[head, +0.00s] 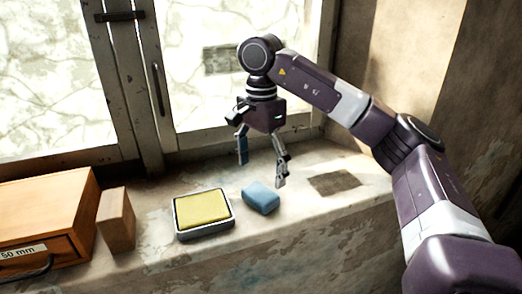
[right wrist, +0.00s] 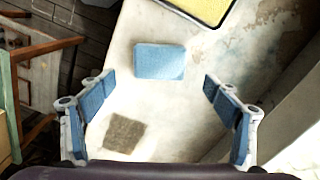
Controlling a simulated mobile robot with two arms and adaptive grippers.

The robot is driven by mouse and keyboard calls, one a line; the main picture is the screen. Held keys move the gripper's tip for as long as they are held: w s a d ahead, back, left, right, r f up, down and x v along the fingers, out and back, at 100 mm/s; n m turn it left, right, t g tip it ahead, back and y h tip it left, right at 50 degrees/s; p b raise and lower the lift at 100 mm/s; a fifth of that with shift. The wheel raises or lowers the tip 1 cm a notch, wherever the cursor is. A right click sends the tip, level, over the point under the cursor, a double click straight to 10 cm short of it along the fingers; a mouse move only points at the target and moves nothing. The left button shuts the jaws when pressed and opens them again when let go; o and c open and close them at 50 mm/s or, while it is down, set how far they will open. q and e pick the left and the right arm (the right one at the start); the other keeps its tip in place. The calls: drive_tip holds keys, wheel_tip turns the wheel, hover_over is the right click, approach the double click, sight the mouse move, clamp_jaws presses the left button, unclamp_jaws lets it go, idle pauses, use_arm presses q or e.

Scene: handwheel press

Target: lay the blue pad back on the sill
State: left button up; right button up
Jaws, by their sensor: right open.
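The blue pad (head: 261,197) is a small soft-looking block lying on the pale, worn sill (head: 300,212), just right of a yellow pad in a dark-rimmed tray. It also shows in the right wrist view (right wrist: 160,61), beyond the fingertips and between their lines. My right gripper (head: 261,170) is open and empty, with its fingers pointing down near the pad on the window side. Its two blue-lined fingers stand wide apart in the right wrist view (right wrist: 158,82), and nothing is between them. My left gripper is not in view.
The yellow pad (head: 203,208) sits in its tray beside the blue pad. A wooden block (head: 116,220) and a drawer box (head: 60,215) stand further left. A dark square patch (head: 335,183) marks bare sill at right. The window frame (head: 150,90) rises behind.

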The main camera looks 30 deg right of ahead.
sight(261, 191)
drive_tip(key=shift+r+p, duration=0.4)
drive_tip(key=shift+r, duration=2.1)
drive_tip(key=shift+s, duration=0.1)
